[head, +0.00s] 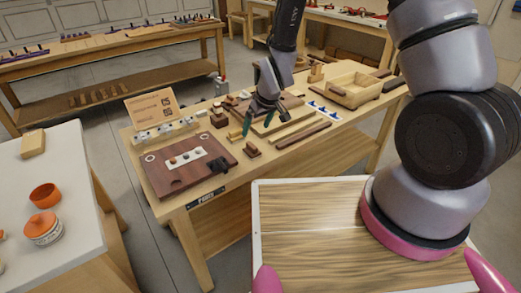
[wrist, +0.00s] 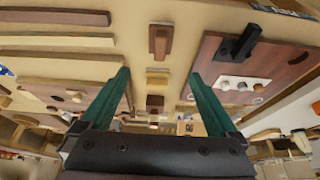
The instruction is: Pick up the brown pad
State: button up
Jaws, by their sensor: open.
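My gripper (head: 262,118) is over the middle of the bench, its two green fingers spread apart and pointing down. In the wrist view the open fingers (wrist: 160,82) have nothing held between them. Several small brown pieces lie below, and I cannot tell for sure which is the brown pad. One brown block (head: 252,150) lies near the bench's front edge; it also shows at the top of the wrist view (wrist: 160,41). Another brown block (head: 218,120) lies farther back, beyond a pale yellowish block (head: 235,134), which shows between the fingers in the wrist view (wrist: 157,79).
A dark red-brown board (head: 180,178) with a white plate and black clamp lies left of the blocks. Long wooden bars (head: 303,134) and a light wooden tray (head: 355,92) are to the right. A white table (head: 65,165) is at the left.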

aim_at(252, 145)
jog(key=x, duration=0.7)
jog(key=s+x, duration=0.1)
jog(key=x, duration=0.3)
jog(key=shift+w+d+f, duration=0.15)
jog(key=shift+d+f, duration=0.15)
jog(key=shift+f, duration=0.3)
jog(key=shift+c, duration=0.3)
grip_shut()
jog(key=shift+r, duration=0.1)
